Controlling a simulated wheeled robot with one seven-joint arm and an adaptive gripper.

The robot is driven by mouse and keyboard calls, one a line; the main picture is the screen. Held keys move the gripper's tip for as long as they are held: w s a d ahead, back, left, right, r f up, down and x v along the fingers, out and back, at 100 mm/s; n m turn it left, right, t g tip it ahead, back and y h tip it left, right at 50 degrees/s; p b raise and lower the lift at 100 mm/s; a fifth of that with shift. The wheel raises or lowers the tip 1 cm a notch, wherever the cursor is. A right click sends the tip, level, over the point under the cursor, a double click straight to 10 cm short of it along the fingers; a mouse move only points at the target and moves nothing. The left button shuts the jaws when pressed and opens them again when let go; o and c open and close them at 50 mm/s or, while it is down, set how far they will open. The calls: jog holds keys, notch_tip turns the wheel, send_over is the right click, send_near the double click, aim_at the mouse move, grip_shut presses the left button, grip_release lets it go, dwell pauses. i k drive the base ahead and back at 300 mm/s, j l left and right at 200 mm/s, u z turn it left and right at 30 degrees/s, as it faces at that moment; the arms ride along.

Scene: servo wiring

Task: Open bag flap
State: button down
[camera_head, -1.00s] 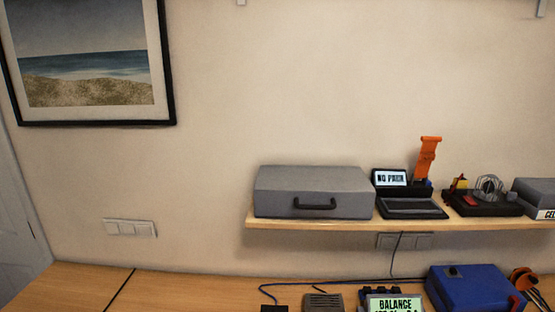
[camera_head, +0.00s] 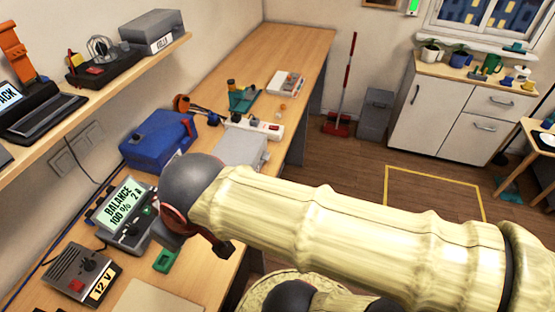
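A blue box-shaped bag (camera_head: 152,143) rests on the wooden workbench against the wall, left of centre. Its flap cannot be made out clearly, so I cannot tell if it is open or closed. My arm in its pale sleeve reaches in from the right and ends in a dark rounded part close in front of the bag. A small dark part below it, seemingly my gripper (camera_head: 222,248), is mostly hidden, and its fingers cannot be made out. Whether anything touches the bag cannot be told.
A balance charger (camera_head: 125,205) and a 12 V supply (camera_head: 72,273) stand on the bench at left. A shelf (camera_head: 120,72) overhangs at left. The bench's far end (camera_head: 290,50) is mostly clear.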

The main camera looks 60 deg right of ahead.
aim_at(236, 147)
jog(key=z, duration=1.65)
